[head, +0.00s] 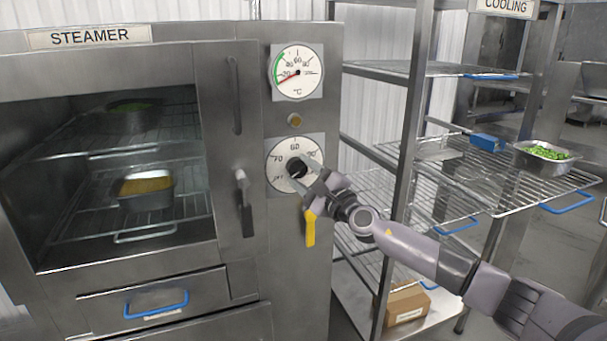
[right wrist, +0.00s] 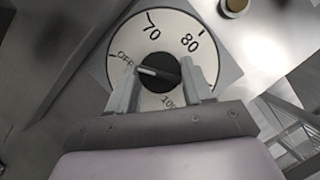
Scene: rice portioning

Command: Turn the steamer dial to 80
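The steamer dial is a round white plate (head: 275,178) with a black knob (head: 297,168) on the steamer's front, right of the oven door. In the right wrist view, the dial plate (right wrist: 176,22) shows OFF, 70 and 80, with part of another number lower down. The knob (right wrist: 158,72) has a white mark pointing left, near OFF. My right gripper (head: 314,184) is at the dial's lower right in the head view. Its fingers (right wrist: 160,92) are apart, one on each side of the knob. Whether they touch it is unclear. My left gripper is out of view.
A round temperature gauge (head: 298,72) and a small amber button (head: 295,119) sit above the dial. The door handle (head: 243,202) is to its left. A wire rack (head: 420,69) stands to the right.

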